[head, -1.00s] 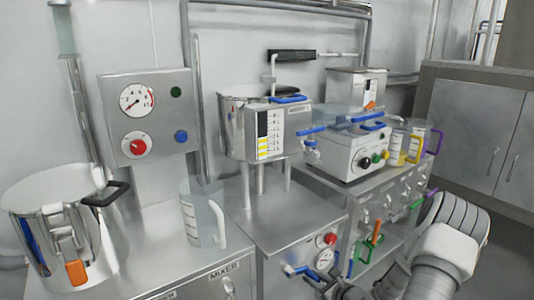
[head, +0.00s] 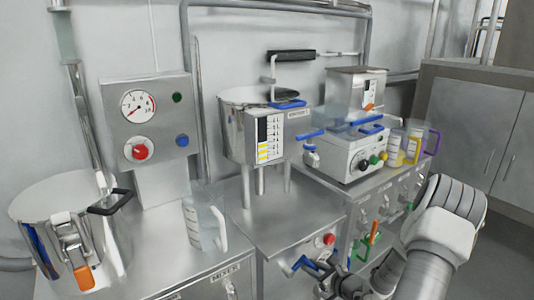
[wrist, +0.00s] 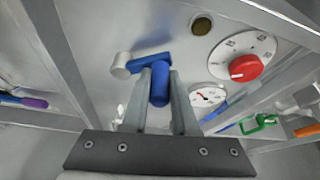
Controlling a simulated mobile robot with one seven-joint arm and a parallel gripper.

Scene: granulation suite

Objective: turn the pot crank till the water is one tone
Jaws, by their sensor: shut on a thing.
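The steel pot (head: 233,135) stands on legs on the middle cabinet. Its crank has a black grip (head: 292,55) on a bent rod above the rim. The water inside cannot be made out; a level gauge (head: 270,138) with yellow marks is on the pot's front. My gripper (wrist: 160,76) is low at that cabinet's front, well below the crank. In the wrist view its two fingers are shut on a blue lever handle (wrist: 160,92), beside a grey stub. In the head view the blue lever (head: 302,264) shows partly, with my gripper beside it.
A red knob (wrist: 246,67) and a small dial (wrist: 207,96) are close right of my fingers. A clear jug (head: 204,224) and a lidded pot (head: 75,240) stand at left. A white heater box (head: 352,156) and yellow-filled jugs (head: 398,148) stand at right.

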